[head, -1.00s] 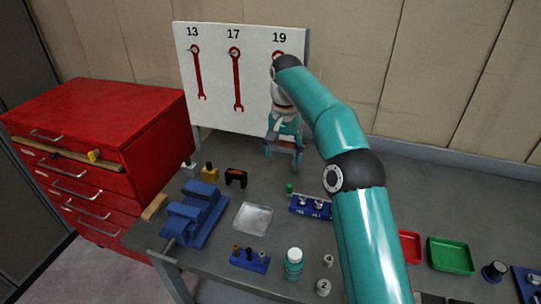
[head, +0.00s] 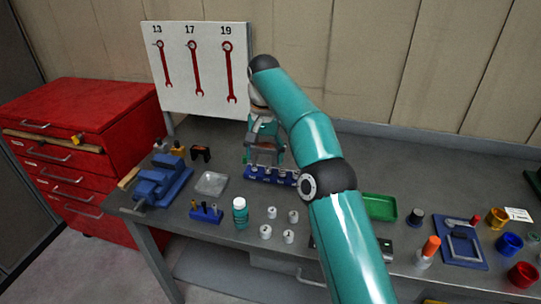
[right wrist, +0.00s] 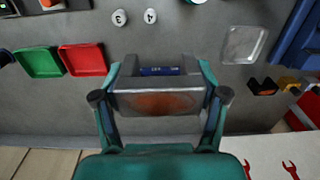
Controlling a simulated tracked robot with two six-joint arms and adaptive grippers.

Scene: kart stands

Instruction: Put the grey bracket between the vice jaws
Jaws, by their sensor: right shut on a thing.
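The blue vice (head: 160,182) stands at the left end of the grey workbench; its blue body also shows at the top right of the right wrist view (right wrist: 303,42). My right gripper (head: 264,150) is above the bench, right of the vice and near a blue rack. In the right wrist view, my right gripper (right wrist: 160,98) is shut on a grey block-like piece with a rusty-brown patch, which looks like the grey bracket (right wrist: 158,102). The bracket is apart from the vice. The gap between the vice jaws is hard to make out. My left gripper is not in view.
A clear tray (head: 211,183) lies right of the vice. The blue rack (head: 270,175) is partly hidden by my arm. A wrench board (head: 195,70) stands behind; a red cabinet (head: 70,130) is left.

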